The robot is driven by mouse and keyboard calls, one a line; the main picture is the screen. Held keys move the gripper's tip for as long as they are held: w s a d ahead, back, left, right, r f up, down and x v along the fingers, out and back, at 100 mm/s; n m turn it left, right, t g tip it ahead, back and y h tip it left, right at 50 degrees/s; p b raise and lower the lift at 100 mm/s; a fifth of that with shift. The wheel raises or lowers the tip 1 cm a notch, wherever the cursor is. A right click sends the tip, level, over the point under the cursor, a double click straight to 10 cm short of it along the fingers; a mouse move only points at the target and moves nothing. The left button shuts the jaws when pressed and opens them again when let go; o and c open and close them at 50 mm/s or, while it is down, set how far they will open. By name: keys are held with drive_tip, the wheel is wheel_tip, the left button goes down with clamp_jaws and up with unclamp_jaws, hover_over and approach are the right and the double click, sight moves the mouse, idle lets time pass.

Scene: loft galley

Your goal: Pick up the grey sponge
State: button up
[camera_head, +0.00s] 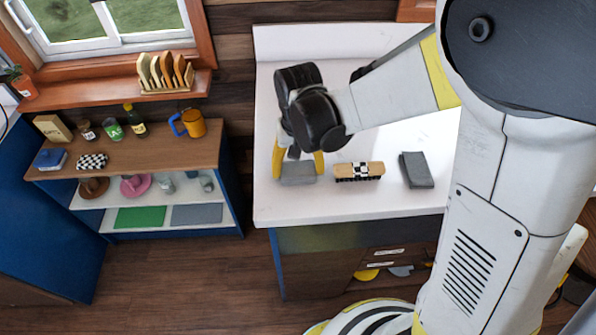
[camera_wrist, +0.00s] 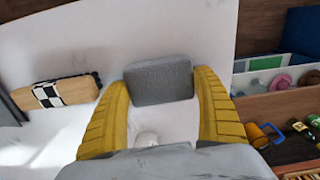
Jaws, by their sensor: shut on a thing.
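The grey sponge (camera_head: 297,175) is a small grey block near the left front of the white counter. My gripper (camera_head: 298,163) points down at it, with one yellow finger at each side. In the wrist view the sponge (camera_wrist: 160,82) sits between the tips of my gripper (camera_wrist: 160,90), and both fingers are shut on its ends. I cannot tell whether the sponge still touches the counter.
A wooden brush with a checkered band (camera_head: 359,172) lies just right of the sponge. A dark grey folded block (camera_head: 416,170) lies farther right. The white counter's (camera_head: 345,207) front edge is close. A shelf unit (camera_head: 150,160) with a mug (camera_head: 188,124) stands left.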

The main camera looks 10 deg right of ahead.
sight(300, 170)
drive_tip(key=shift+r, duration=0.45)
drive_tip(key=r, duration=0.1)
drive_tip(key=r+p, duration=0.1)
drive_tip(key=r, duration=0.2)
drive_tip(key=shift+s+d, duration=0.2)
drive_tip(key=shift+s, duration=0.1)
drive_tip(key=s+d+r+p, duration=0.2)
drive_tip(key=s+d+r, duration=0.4)
drive_tip(key=s+d, duration=0.1)
drive_tip(key=shift+s+p, duration=0.4)
drive_tip(key=shift+s, duration=0.4)
drive_tip(key=shift+o, duration=0.3)
drive_tip(key=shift+a, duration=0.1)
drive_tip(key=shift+c, duration=0.7)
